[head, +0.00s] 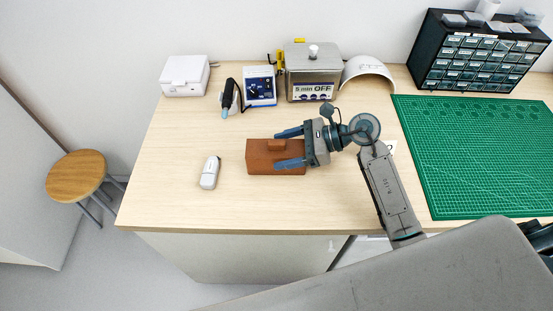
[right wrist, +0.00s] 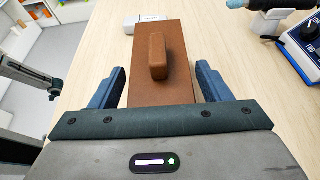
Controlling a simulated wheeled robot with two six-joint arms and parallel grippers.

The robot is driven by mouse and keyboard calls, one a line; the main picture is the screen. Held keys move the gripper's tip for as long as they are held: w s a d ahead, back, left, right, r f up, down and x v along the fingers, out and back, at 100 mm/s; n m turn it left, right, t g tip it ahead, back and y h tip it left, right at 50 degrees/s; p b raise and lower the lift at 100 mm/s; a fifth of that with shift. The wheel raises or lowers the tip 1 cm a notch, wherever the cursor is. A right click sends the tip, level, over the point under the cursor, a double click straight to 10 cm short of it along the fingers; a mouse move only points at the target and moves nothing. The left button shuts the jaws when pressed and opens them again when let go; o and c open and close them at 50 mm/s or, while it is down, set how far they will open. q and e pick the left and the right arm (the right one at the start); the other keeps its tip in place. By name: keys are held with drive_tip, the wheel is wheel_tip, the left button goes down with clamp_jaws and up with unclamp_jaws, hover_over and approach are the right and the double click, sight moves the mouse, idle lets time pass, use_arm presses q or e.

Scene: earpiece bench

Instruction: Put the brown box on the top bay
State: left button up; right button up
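The brown box (head: 262,160) is a flat reddish-brown block with a small raised handle on top, lying on the wooden table left of centre in the head view. My right gripper (head: 290,148) is at the box, its two blue fingers spread to either side. In the right wrist view the box (right wrist: 175,60) lies between the open fingers (right wrist: 160,85), with a visible gap on each side. I cannot tell how high the fingers are over the table. No top bay can be made out for certain. My left gripper is not in view.
A small grey-white device (head: 209,173) lies left of the box. Behind stand a white case (head: 185,75), a soldering station (head: 259,86) and an ultrasonic cleaner (head: 313,72). A black drawer cabinet (head: 432,58) and green mat (head: 470,150) are to the right. The table's front left is clear.

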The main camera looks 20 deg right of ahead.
drive_tip(key=c, duration=1.1)
drive_tip(key=shift+r, duration=0.2)
